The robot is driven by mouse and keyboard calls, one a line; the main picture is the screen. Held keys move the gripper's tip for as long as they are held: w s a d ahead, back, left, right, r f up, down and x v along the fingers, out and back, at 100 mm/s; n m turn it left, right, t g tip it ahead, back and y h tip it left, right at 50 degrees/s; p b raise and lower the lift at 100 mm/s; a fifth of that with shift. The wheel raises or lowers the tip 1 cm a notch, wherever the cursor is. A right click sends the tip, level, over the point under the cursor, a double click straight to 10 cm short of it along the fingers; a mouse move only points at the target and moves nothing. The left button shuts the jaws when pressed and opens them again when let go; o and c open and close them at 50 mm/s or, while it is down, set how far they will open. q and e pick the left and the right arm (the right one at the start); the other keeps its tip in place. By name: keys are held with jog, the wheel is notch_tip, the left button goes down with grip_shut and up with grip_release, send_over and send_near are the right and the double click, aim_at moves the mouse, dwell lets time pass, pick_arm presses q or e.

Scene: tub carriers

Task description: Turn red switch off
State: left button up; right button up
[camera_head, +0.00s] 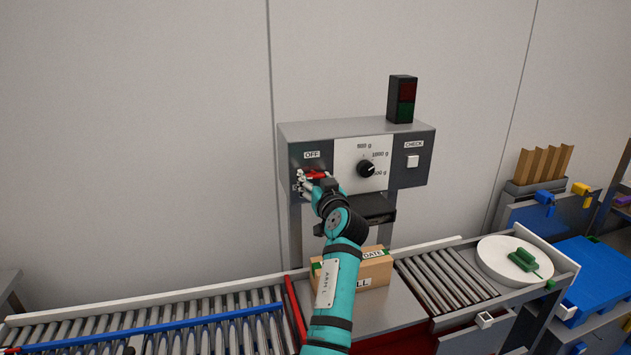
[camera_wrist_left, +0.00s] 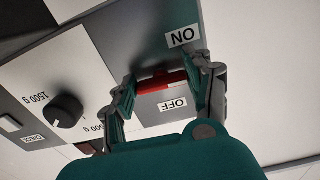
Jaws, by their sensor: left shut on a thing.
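The red switch (camera_head: 317,174) sits on the left part of the grey control box (camera_head: 290,131), just below the OFF label (camera_head: 312,154). My left gripper (camera_head: 309,181) is at the switch, and its fingers cover part of it. In the left wrist view the red switch (camera_wrist_left: 163,83) lies between the two fingers of my left gripper (camera_wrist_left: 164,80), which is shut on it. That view shows the ON label (camera_wrist_left: 183,37) and the OFF label (camera_wrist_left: 172,104) upside down on either side of the switch. My right gripper is not in view.
A black dial (camera_head: 366,169) and a white CHECK button (camera_head: 412,161) are on the same box. A red-green lamp (camera_head: 402,99) stands on top. Below are a cardboard box (camera_head: 375,271), roller conveyors (camera_head: 440,285) and a white round plate (camera_head: 492,262) with a green object.

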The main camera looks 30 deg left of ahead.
pick_arm(q)
jog(key=shift+m, duration=0.5)
jog(key=m, duration=0.4)
jog(key=m+p, duration=0.1)
jog(key=m, duration=0.2)
jog(key=shift+s+a+r, duration=0.1)
jog(key=shift+a+r, duration=0.05)
jog(key=shift+r, duration=0.15)
jog(key=m+p, duration=0.3)
jog(key=m, duration=0.2)
jog(key=shift+r, duration=0.15)
jog(key=m+p, duration=0.1)
jog(key=m, duration=0.2)
jog(key=shift+s+m+p, duration=0.1)
jog(key=shift+m+p, duration=0.5)
jog(key=shift+m, duration=0.4)
